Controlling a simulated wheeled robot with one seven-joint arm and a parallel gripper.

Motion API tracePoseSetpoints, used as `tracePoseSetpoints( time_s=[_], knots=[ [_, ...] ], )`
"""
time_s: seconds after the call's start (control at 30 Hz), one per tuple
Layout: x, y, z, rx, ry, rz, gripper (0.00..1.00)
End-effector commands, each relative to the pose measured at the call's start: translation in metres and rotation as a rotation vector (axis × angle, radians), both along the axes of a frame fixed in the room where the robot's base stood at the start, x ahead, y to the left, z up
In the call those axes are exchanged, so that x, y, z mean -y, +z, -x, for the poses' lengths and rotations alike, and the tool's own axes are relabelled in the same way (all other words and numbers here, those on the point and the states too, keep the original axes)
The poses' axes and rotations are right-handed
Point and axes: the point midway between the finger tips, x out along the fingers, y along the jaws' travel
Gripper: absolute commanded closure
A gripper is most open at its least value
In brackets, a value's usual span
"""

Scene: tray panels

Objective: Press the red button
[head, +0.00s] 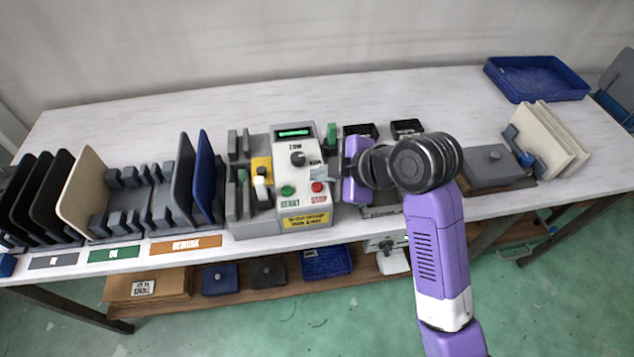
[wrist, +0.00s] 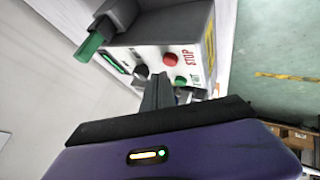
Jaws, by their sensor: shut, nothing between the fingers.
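The red button (head: 318,187) is on the sloped white face of the control box (head: 290,211), above the STOP label and right of the green START button (head: 287,190). In the wrist view the red button (wrist: 170,60) shows beside the word STOP, with the green button (wrist: 182,84) partly hidden behind my finger. My gripper (head: 318,170) is shut and empty, its tip over the right part of the box face, close to the red button. It also shows in the wrist view (wrist: 157,88). I cannot tell whether it touches the panel; the red button looks uncovered.
A black knob (head: 297,158) and a green display (head: 294,132) are higher on the box. A green handle (head: 331,135) stands at its back right. Slotted racks with panels (head: 80,190) stand left. A grey block (head: 490,162) and blue tray (head: 538,80) are right. The table's back is clear.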

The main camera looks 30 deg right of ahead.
Motion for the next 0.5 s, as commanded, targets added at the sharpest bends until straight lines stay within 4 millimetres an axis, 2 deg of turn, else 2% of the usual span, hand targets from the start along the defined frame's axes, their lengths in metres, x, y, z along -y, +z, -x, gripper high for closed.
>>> tracePoseSetpoints(
  time_s=[0.5],
  knots=[
    [0.000, 0.048, 0.000, 0.001, -0.001, 0.000, 1.00]
  ],
)
